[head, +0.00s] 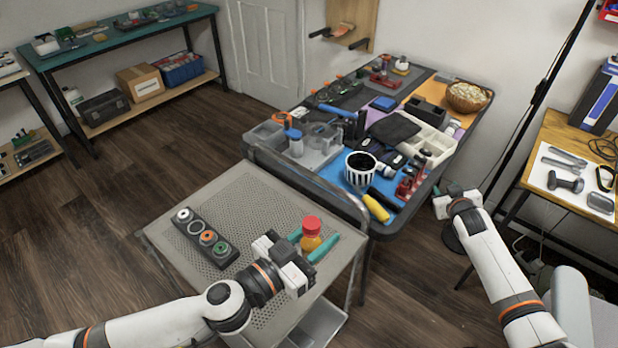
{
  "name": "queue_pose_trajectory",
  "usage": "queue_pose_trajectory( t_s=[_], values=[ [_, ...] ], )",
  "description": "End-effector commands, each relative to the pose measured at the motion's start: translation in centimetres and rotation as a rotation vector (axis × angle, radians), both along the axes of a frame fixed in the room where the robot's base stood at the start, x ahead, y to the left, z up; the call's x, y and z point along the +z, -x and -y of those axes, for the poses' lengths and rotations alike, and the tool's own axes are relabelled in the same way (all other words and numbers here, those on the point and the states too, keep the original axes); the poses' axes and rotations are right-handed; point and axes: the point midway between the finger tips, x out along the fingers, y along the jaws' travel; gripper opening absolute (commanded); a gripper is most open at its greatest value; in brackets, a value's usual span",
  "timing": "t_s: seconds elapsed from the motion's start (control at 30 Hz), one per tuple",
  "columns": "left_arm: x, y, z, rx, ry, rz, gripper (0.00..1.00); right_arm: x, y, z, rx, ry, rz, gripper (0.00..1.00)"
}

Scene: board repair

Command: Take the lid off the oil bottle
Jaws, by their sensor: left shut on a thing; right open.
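The oil bottle (310,243) has an amber body and a red lid (312,226), which is on its top. It is upright at the right side of the perforated grey cart top (260,196). My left gripper (312,246) is shut on the bottle's body, with a teal finger on either side, below the lid. Its wrist hides the lower part of the bottle, so I cannot tell if the base touches the cart. My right gripper (448,203) is open and empty, off to the right beside the crowded table, away from the bottle.
A dark holder (206,238) with several round rings lies on the cart's left side. Behind the cart, a table (338,178) is crowded with a striped mug (361,168), a yellow-handled tool (377,208) and bins. A thin black stand (520,125) rises near my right arm. The cart's middle is clear.

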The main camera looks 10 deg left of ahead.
Motion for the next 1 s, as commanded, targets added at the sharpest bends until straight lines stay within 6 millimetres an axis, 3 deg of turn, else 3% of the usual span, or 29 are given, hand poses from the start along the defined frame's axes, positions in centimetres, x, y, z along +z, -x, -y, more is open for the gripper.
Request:
queue_pose_trajectory(
  t_s=[0.03, 0.17, 0.33, 0.47, 0.63, 0.77, 1.0],
  values=[
    [0.0, 0.0, 0.0, 0.0, 0.001, 0.001, 0.0, 2.6, -1.2, -0.2, 0.005, 0.0, 0.036, 0.43],
    [0.0, 0.0, 0.0, 0.0, 0.001, 0.001, 0.0, 8.3, -3.3, -2.8, 0.022, -0.055, 0.067, 0.43],
    [0.0, 0.0, 0.0, 0.0, 0.001, 0.001, 0.0, 13.1, -3.6, -9.9, 0.068, -0.203, -0.037, 0.43],
    [0.0, 0.0, 0.0, 0.0, 0.001, 0.001, 0.0, 16.2, -2.4, -15.5, 0.127, -0.282, -0.143, 0.43],
    [0.0, 0.0, 0.0, 0.0, 0.001, 0.001, 0.0, 19.9, 0.7, -22.5, 0.226, -0.334, -0.302, 0.43],
    [0.0, 0.0, 0.0, 0.0, 0.001, 0.001, 0.0, 22.3, 4.4, -27.2, 0.313, -0.326, -0.435, 0.43],
    [0.0, 0.0, 0.0, 0.0, 0.001, 0.001, 0.0, 25.8, 13.9, -33.5, 0.469, -0.184, -0.703, 0.43]
  ],
)
